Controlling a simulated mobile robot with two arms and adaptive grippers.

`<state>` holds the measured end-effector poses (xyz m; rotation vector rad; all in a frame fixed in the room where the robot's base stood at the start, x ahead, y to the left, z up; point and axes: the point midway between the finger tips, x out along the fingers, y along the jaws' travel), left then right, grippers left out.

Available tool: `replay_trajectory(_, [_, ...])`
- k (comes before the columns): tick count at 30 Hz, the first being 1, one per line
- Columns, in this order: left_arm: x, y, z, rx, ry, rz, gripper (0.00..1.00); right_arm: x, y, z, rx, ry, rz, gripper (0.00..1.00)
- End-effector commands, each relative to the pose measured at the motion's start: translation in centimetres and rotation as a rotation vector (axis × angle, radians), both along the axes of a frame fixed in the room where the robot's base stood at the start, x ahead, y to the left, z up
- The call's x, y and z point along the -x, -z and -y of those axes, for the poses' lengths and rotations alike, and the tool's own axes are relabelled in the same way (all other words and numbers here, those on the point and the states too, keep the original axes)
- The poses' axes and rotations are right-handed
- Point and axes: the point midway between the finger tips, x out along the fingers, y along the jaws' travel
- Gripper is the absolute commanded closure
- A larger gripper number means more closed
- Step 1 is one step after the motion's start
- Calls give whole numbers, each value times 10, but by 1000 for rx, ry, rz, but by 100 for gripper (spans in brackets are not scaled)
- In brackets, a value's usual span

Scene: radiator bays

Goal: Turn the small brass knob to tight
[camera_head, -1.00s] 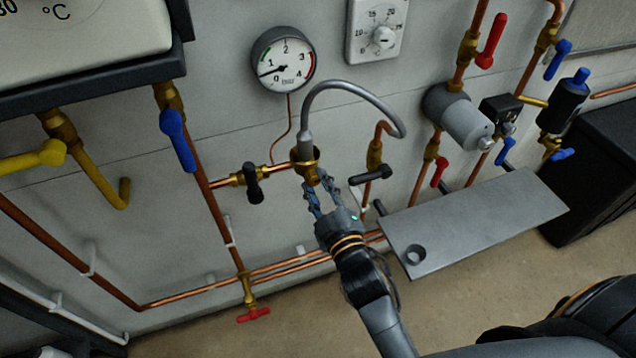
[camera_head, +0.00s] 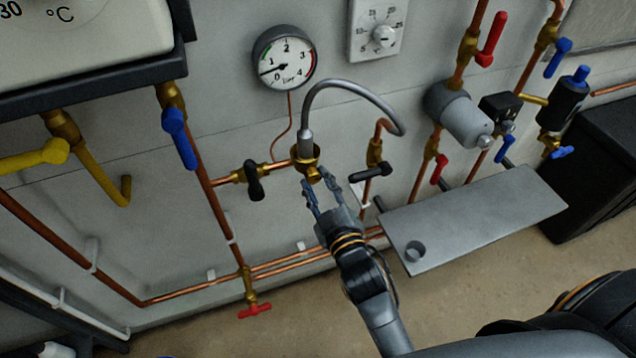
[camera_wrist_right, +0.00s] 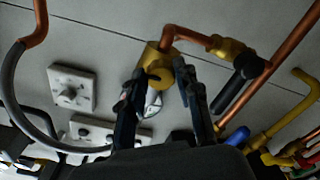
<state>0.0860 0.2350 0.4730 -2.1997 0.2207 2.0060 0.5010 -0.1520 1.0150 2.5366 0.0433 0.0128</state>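The small brass knob (camera_head: 313,178) sits on the lower side of a brass fitting (camera_head: 306,158) on the wall, under the end of a grey braided hose (camera_head: 352,87). My right gripper (camera_head: 319,183) is open just below and in front of the fitting, with its two fingers spread and empty. In the right wrist view the fingers (camera_wrist_right: 158,80) stand on either side of the brass knob (camera_wrist_right: 160,75), with visible gaps. Whether the fingers are level with the knob in depth is hard to tell. My left gripper is not in view.
A black-handled valve (camera_head: 254,182) is left of the fitting and another black lever (camera_head: 371,174) is to its right. A grey shelf (camera_head: 475,220) with a hole juts out at lower right.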

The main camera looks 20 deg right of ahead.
Motion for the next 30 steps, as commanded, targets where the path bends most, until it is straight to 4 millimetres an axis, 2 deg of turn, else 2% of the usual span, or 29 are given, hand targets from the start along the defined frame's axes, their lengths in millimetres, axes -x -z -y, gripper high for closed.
replay_trajectory(1, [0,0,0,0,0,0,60,0,0,0,0,0,-1,53])
replay_trajectory(2, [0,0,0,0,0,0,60,0,0,0,0,1,-1,47])
replay_trajectory(14, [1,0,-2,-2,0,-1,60,6,1,0,1,-1,-1,47])
replay_trajectory(17, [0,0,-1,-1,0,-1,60,20,1,0,1,-1,-3,47])
replay_trajectory(24, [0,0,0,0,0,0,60,71,2,2,0,0,-6,47])
replay_trajectory(30, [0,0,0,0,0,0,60,104,2,4,0,1,-4,47])
